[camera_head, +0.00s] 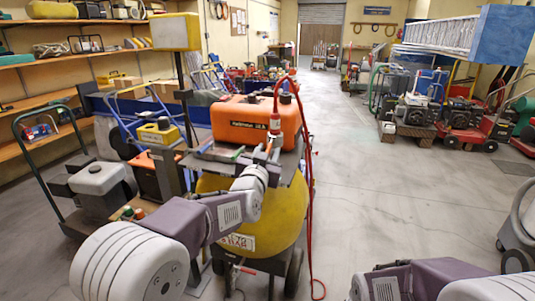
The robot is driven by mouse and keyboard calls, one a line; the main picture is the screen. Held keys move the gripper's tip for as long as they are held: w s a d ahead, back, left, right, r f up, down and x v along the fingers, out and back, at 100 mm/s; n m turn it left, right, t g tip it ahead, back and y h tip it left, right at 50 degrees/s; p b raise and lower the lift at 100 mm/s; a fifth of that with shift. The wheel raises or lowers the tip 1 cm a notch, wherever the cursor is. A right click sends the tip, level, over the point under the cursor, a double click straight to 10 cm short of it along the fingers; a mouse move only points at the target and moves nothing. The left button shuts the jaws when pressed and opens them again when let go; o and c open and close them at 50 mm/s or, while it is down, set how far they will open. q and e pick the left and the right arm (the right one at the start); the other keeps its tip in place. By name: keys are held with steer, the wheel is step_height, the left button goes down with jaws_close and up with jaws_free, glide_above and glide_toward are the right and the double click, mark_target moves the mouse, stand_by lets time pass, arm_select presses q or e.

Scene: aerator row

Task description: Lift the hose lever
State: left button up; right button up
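A machine with an orange tank (252,122) on top and a yellow round tank (292,212) below stands in front of me. A red hose (309,200) rises from a red and white fitting (274,126) at the orange tank's front and hangs down the right side to the floor. I cannot tell for sure which part is the hose lever. My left gripper (232,157) is in front of the orange tank, close to the fitting; its fingers blend with dark parts there, so I cannot tell whether it touches anything. My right gripper is out of view; only my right arm shows, at the bottom right.
A grey engine on a cart (98,178) stands to the left. Shelves (30,110) line the left wall. More machines (462,112) stand at the right, below a raised ladder-like frame (440,36). The concrete floor (370,190) in the middle is clear.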

arm_select(q)
jaws_close()
stand_by(1.4)
